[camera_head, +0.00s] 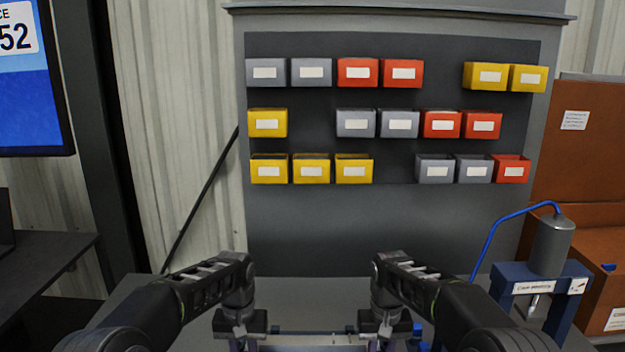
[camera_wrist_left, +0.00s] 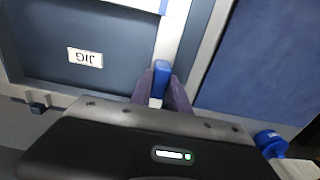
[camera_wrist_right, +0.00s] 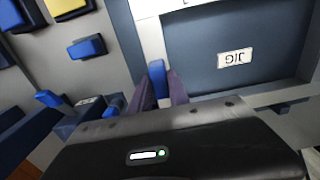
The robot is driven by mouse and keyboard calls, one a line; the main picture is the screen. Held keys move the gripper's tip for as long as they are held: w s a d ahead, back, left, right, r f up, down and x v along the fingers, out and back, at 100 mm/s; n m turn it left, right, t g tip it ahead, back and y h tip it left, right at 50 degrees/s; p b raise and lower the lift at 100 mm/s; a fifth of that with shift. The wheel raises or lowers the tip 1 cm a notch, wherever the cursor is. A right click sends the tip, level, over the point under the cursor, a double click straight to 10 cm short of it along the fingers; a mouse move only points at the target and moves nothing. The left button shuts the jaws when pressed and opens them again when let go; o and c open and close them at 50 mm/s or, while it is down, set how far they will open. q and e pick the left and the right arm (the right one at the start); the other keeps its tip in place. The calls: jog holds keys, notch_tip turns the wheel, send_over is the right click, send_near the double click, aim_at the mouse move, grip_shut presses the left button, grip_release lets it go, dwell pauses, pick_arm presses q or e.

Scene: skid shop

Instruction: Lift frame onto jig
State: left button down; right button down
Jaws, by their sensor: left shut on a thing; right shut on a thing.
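The frame shows as a pale bar with blue grips. My left gripper (camera_head: 240,344) is shut on one blue grip (camera_wrist_left: 160,80), beside the pale frame bar (camera_wrist_left: 174,38) in the left wrist view. My right gripper (camera_head: 382,344) is shut on the other blue grip (camera_wrist_right: 157,80), by the pale bar (camera_wrist_right: 151,38) in the right wrist view. The dark blue jig (camera_wrist_left: 45,60) carries a white JIG label (camera_wrist_left: 85,57); it also shows in the right wrist view (camera_wrist_right: 215,80). Whether the frame touches the jig I cannot tell. In the head view the frame is mostly cut off below.
A blue press (camera_head: 545,287) with a grey cylinder (camera_head: 552,245) and blue hose stands at the right of the bench. A bin wall (camera_head: 300,220) holding yellow, grey and red bins rises behind. Blue and yellow items (camera_wrist_right: 87,47) lie on the grey surface in the right wrist view.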

pick_arm(q)
jog(key=shift+f, duration=0.5)
pick_arm(e)
jog(key=shift+f, duration=0.45)
pick_arm(q)
jog(key=c, duration=1.2)
grip_release()
jog(key=shift+o, duration=0.4)
pick_arm(e)
jog(key=c, duration=1.2)
grip_release()
jog(key=shift+o, duration=0.4)
jog(key=shift+f, duration=0.1)
pick_arm(q)
jog(key=shift+r, duration=0.1)
